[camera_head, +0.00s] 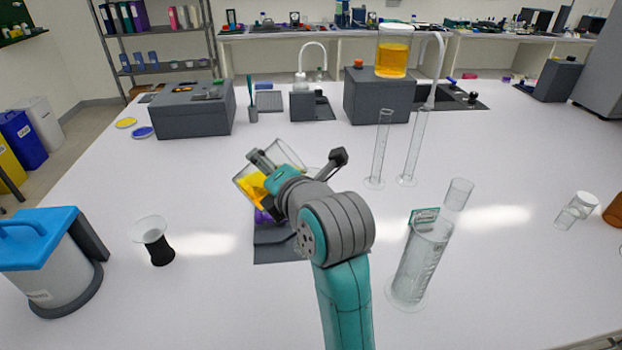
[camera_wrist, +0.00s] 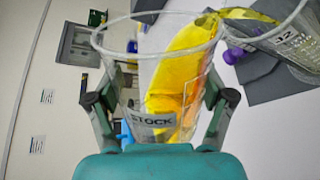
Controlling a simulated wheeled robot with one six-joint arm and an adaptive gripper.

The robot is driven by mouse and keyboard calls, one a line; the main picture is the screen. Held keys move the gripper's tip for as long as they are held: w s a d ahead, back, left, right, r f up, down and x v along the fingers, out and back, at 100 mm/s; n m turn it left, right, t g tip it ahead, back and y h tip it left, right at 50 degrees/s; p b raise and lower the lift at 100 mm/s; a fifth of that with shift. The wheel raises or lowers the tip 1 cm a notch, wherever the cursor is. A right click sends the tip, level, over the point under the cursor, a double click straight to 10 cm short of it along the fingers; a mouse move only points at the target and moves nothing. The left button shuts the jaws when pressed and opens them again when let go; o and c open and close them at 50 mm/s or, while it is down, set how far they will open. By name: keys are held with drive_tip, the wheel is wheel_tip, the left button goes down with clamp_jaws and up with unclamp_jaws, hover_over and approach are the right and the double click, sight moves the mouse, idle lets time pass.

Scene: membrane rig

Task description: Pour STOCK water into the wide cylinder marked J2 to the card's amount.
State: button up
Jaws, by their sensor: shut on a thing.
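My gripper (camera_wrist: 162,103) is shut around a clear beaker labelled STOCK (camera_wrist: 140,120). The beaker holds yellow liquid (camera_wrist: 180,85) and is steeply tilted. In the wrist view, yellow liquid reaches over its rim to the mouth of a clear vessel marked J2 (camera_wrist: 300,42) at the upper right. J2's level and scale cannot be read. In the head view, my gripper (camera_head: 292,170) holds the tilted beaker with yellow liquid (camera_head: 252,187) above a dark mat (camera_head: 285,251). My arm hides most of what stands there, including J2. I cannot make out the card's amount.
A graduated cylinder (camera_head: 418,265) stands right of my arm, with slim cylinders (camera_head: 379,150) (camera_head: 413,148) behind. A black-based cup (camera_head: 157,242) and blue-lidded container (camera_head: 45,260) stand left. A jar of amber liquid (camera_head: 393,58) sits on a grey box (camera_head: 376,100).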

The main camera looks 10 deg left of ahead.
drive_tip(key=shift+d+r+m, duration=0.1)
drive_tip(key=shift+r+m, duration=0.3)
drive_tip(key=shift+m, duration=0.1)
idle(1.0)
drive_tip(key=shift+w+d+p, duration=0.1)
drive_tip(key=shift+w+p, duration=0.05)
drive_tip(key=shift+p, duration=0.2)
